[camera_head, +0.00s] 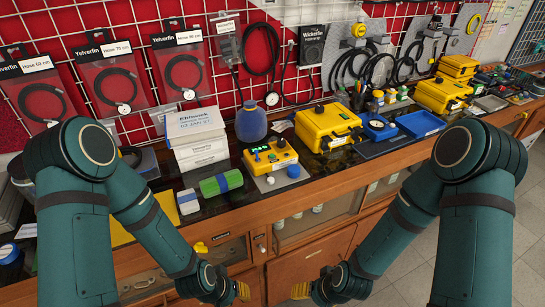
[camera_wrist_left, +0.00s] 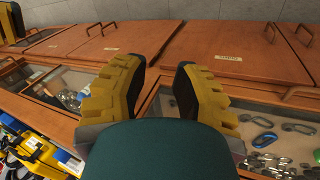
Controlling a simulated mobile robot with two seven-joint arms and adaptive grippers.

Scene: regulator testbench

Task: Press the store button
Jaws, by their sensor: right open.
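The labels are too small to read, so I cannot tell which one is the store button. My left gripper (camera_head: 242,290) hangs low in front of the cabinets, well below and apart from the box. In the left wrist view its yellow-padded fingers (camera_wrist_left: 160,68) are spread with nothing between them. My right gripper (camera_head: 303,290) also hangs low, open and empty.
Drawers and cabinet doors lie below the bench edge.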

